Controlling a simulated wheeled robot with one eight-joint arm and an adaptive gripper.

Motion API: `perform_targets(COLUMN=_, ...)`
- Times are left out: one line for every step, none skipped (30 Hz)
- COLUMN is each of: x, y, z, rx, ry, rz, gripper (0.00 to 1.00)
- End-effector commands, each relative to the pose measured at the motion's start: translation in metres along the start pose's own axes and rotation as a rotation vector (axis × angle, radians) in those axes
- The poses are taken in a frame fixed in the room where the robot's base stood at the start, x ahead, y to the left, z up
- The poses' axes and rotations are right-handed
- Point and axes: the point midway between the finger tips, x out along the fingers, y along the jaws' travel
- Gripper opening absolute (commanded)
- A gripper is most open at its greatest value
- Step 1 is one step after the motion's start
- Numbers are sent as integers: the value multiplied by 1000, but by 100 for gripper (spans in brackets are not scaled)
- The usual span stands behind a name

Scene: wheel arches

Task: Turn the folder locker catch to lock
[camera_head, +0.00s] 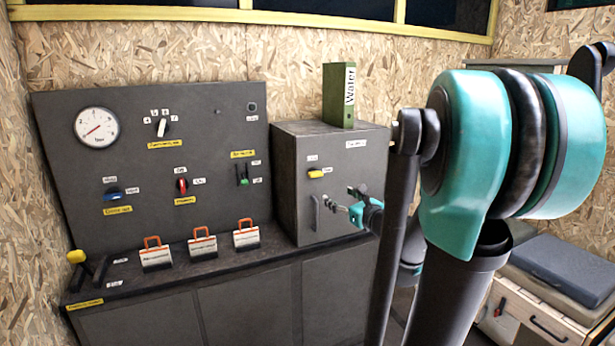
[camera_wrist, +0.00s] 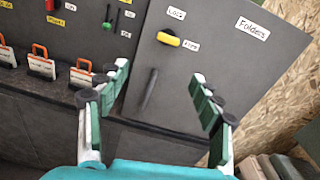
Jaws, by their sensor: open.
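The dark grey folder locker (camera_head: 348,215) stands on the counter's right end, its door closed; the wrist view shows its "Folders" label (camera_wrist: 252,28). Its yellow catch (camera_head: 317,174) is on the upper left of the door and also shows in the wrist view (camera_wrist: 169,39). The catch lies roughly sideways, one end towards the label on its right, which seems to read "Open" (camera_wrist: 191,45). A "Lock" label (camera_wrist: 177,13) is above it. My gripper (camera_head: 347,200) is open and empty, in front of the door, right of and below the catch in the head view, apart from it.
A dark bar handle (camera_wrist: 149,90) is below the catch, between my fingers in the wrist view. Several padlock-like tags (camera_head: 203,246) stand along the counter, below a switch panel (camera_head: 100,180).

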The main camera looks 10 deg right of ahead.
Motion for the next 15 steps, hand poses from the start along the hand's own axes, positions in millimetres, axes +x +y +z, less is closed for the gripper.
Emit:
perform_targets(x=1, y=-8, z=4, rx=55, ry=-17, rz=-20, gripper=66)
perform_targets(x=1, y=-11, z=5, rx=80, ry=-24, rz=-27, gripper=66)
perform_targets(x=2, y=-14, z=7, rx=104, ry=-32, rz=-33, gripper=66)
perform_targets(x=3, y=-15, z=8, rx=115, ry=-35, rz=-36, gripper=66)
perform_targets(x=4, y=-16, z=8, rx=122, ry=-37, rz=-37, gripper=66)
perform_targets(x=7, y=-16, z=9, rx=126, ry=-38, rz=-37, gripper=66)
perform_targets(x=10, y=-16, z=9, rx=126, ry=-38, rz=-37, gripper=66)
perform_targets(x=12, y=-16, z=9, rx=125, ry=-38, rz=-37, gripper=66)
perform_targets(x=17, y=-16, z=9, rx=124, ry=-38, rz=-36, gripper=66)
perform_targets(x=22, y=-16, z=9, rx=123, ry=-38, rz=-34, gripper=66)
perform_targets(x=27, y=-16, z=9, rx=123, ry=-38, rz=-34, gripper=66)
perform_targets(x=34, y=-16, z=9, rx=122, ry=-37, rz=-34, gripper=66)
perform_targets(x=40, y=-16, z=10, rx=122, ry=-37, rz=-34, gripper=66)
perform_targets(x=45, y=-16, z=10, rx=122, ry=-37, rz=-33, gripper=66)
perform_targets(x=53, y=-16, z=10, rx=121, ry=-37, rz=-34, gripper=66)
